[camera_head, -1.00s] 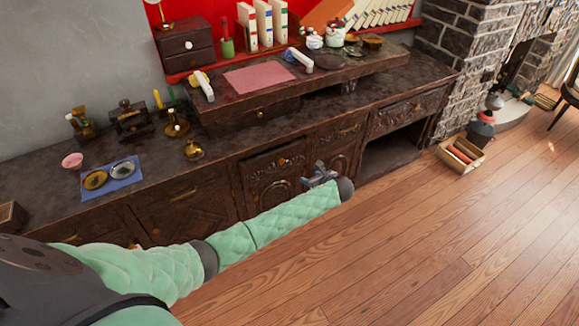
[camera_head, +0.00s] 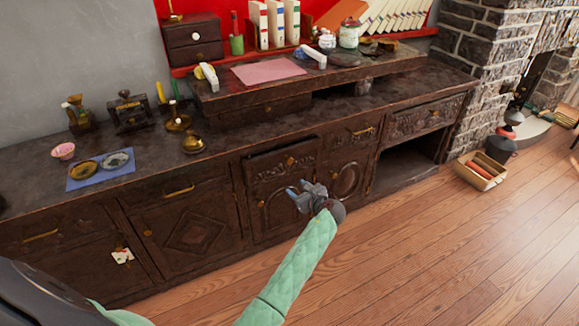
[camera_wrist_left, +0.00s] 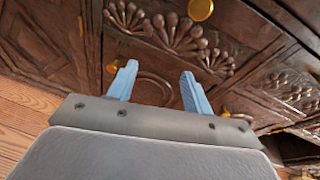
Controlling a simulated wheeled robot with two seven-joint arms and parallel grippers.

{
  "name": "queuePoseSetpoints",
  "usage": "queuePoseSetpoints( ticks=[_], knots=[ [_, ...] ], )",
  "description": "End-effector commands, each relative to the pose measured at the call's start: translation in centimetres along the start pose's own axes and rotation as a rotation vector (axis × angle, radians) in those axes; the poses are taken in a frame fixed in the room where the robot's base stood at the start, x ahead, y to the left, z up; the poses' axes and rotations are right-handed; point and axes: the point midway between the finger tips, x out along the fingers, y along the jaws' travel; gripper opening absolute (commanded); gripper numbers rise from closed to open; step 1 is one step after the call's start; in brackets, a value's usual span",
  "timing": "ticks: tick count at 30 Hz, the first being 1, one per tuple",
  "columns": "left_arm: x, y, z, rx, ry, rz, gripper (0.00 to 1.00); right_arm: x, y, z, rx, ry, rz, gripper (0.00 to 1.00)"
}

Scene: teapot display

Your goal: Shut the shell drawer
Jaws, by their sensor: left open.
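The shell drawer (camera_head: 272,168) is a dark carved wooden drawer with a gold knob, in the middle of the long cabinet. It looks slightly pulled out past the cabinet front. In the left wrist view its carved shell front (camera_wrist_left: 165,28) fills the upper middle, with the gold knob (camera_wrist_left: 200,9) at the top edge. My left gripper (camera_head: 299,190) is open and empty, in front of the cabinet and below the drawer's knob in the head view. Its two blue fingers (camera_wrist_left: 158,86) stand apart, pointing at the cabinet. I cannot tell whether they touch it. My right gripper is not in view.
A second carved drawer (camera_head: 425,118) is at the right, above an open niche (camera_head: 405,165). A crate (camera_head: 468,178) sits on the floor at the right. The wooden floor before the cabinet is clear.

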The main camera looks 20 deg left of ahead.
Motion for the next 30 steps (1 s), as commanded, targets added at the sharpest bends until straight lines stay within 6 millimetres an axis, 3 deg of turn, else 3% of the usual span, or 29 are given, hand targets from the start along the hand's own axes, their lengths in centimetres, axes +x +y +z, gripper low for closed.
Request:
queuePoseSetpoints(
  ticks=[3, 7, 12, 16, 30],
  knots=[
    [0.8, -0.2, 3.5, 0.05, -0.119, -0.033, 0.5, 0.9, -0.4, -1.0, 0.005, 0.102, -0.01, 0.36],
    [0.3, -1.4, 5.4, 0.115, -0.211, -0.083, 0.5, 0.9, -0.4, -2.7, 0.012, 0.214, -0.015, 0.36],
    [0.2, -2.3, 5.8, 0.159, -0.24, -0.121, 0.5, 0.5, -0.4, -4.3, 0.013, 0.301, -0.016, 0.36],
    [0.9, -2.5, 6.0, 0.172, -0.241, -0.123, 0.5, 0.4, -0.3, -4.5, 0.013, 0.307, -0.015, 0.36],
    [6.7, -3.3, 7.3, 0.17, -0.239, -0.123, 0.5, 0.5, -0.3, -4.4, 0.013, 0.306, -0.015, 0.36]
  ],
)
